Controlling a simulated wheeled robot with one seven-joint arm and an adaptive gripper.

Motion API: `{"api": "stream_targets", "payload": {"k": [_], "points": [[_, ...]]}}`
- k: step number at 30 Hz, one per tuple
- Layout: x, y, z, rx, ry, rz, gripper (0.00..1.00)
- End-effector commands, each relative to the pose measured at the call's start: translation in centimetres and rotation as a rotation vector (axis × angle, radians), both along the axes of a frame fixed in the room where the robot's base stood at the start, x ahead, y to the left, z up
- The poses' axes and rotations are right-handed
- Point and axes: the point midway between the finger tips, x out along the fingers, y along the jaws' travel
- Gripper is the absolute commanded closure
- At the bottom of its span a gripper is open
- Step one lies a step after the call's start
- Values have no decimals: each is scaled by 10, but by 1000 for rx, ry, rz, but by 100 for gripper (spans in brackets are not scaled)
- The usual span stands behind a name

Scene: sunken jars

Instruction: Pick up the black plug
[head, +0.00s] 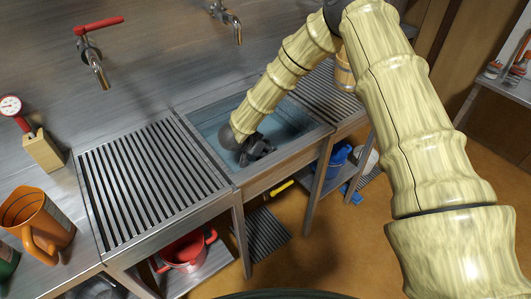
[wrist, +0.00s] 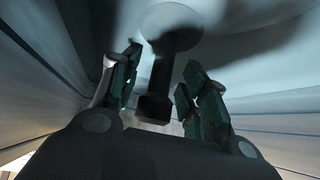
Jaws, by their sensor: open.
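The black plug (wrist: 165,75) shows in the wrist view as a dark stem with a blocky end, joined to a round grey disc at the top of the picture. My gripper (wrist: 160,65) is open, with one finger on each side of the stem. I see gaps between the stem and both fingers, so it does not look gripped. In the head view my gripper (head: 260,150) is down inside the metal sink (head: 205,120), near its front wall. The plug is hidden there behind my gripper and arm.
Sink walls stand close around my gripper. Slatted drainboards (head: 150,180) lie on both sides. A red-handled tap (head: 95,60) and a second tap (head: 232,22) are behind. An orange jug (head: 38,222) and a wooden block with a gauge (head: 42,150) stand at left.

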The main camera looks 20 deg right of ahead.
Motion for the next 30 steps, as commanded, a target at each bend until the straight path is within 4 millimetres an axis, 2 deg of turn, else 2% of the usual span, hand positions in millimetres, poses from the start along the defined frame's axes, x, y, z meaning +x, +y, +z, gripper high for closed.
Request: {"api": "stream_targets", "payload": {"k": [9, 11, 16, 17, 30], "points": [[3, -5, -7, 0, 0, 0, 56], [3, -5, -7, 0, 0, 0, 65], [3, -5, -7, 0, 0, 0, 96], [3, -5, -7, 0, 0, 0, 99], [3, -5, -6, 0, -1, 1, 100]]}}
